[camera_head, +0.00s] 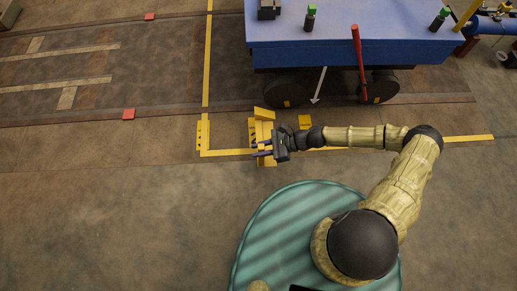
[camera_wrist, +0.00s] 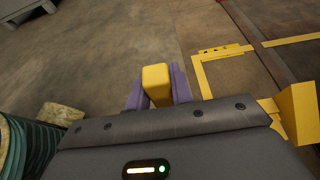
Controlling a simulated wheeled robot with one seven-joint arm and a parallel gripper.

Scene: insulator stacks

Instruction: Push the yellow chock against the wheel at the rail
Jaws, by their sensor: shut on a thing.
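The yellow chock (camera_head: 264,115) stands on the floor just below and left of the blue cart's left wheel (camera_head: 288,94). From above, a small gap seems to show between the chock and the wheel, but I cannot tell whether they touch. The rail (camera_head: 180,115) runs past the wheel. My gripper (camera_head: 263,148) is over the near end of the chock. In the wrist view, its purple fingers (camera_wrist: 158,92) are shut on a yellow bar (camera_wrist: 156,78), which looks like the chock's handle. The chock's sloped part (camera_wrist: 298,108) shows at the right edge there.
The blue cart (camera_head: 350,45) carries green-topped bottles and a red lever (camera_head: 358,60). A yellow floor line (camera_head: 228,152) with a striped plate (camera_head: 203,134) lies left of the chock. A small yellow block (camera_head: 305,121) sits right of it. Floor at the lower left is clear.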

